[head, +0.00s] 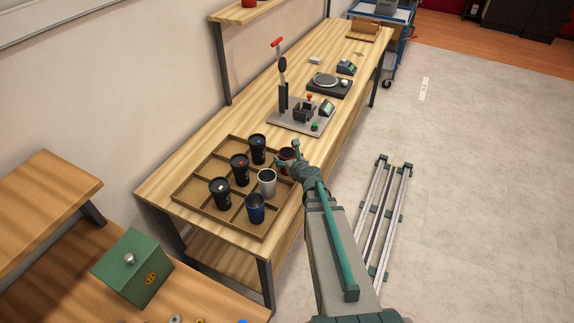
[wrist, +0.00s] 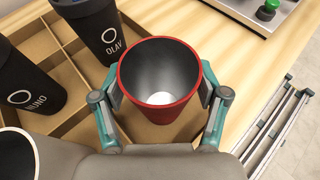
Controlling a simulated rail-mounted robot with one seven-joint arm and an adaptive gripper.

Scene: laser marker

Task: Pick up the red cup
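The red cup (head: 286,154) has a dark inside and stands upright at the tray's far right corner in the head view, partly hidden by my gripper. In the wrist view the red cup (wrist: 160,108) fills the middle, its open top facing the camera. My gripper (wrist: 160,88) has one finger on each side of it, just below the rim. The pads are against or very close to the wall; I cannot tell if they press on it. In the head view my gripper (head: 294,164) is at the cup.
The divided wooden tray (head: 202,161) also holds several black cups, a white cup (head: 267,182) and a blue cup (head: 255,208). A black cup marked OLAV (wrist: 104,32) is close on the left in the wrist view. A press on a grey plate (head: 300,115) stands beyond the tray.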

